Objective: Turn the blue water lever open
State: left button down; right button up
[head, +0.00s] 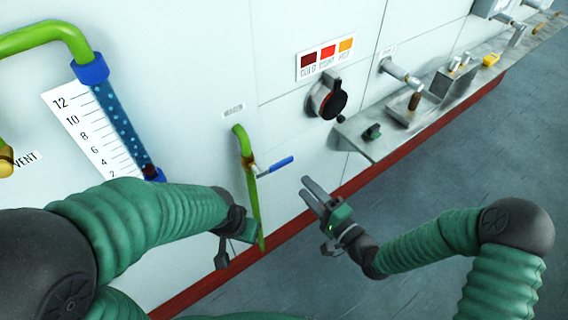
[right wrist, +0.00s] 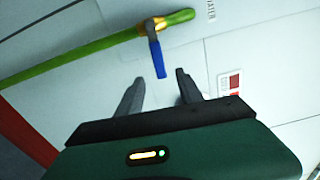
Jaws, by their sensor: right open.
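The blue water lever (head: 276,166) sits on a brass valve (head: 250,164) in a green pipe (head: 255,208) on the white wall. It points right, roughly crosswise to the pipe. In the right wrist view the lever (right wrist: 157,58) points toward the gap between my fingertips. My right gripper (head: 306,187) is open and empty, just below and right of the lever's free end and apart from it. Its two fingers (right wrist: 160,77) show in the wrist view. My left gripper (head: 222,258) is low beside the pipe's lower end; its jaws are too unclear to judge.
A black round knob (head: 328,99) sits under a coloured label plate (head: 325,57). A metal shelf (head: 380,145) with small fittings juts out at the right. A blue sight tube (head: 122,120) with a scale (head: 92,122) is at the left. The floor (head: 440,180) at right is clear.

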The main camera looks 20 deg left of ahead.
aim_at(285, 165)
jog(key=x, duration=1.2)
jog(key=shift+w+d+f, duration=0.2)
jog(key=shift+w, duration=0.05)
jog(key=shift+a, duration=0.15)
jog(key=shift+c, duration=1.3)
grip_shut()
jog(key=shift+f, duration=0.25)
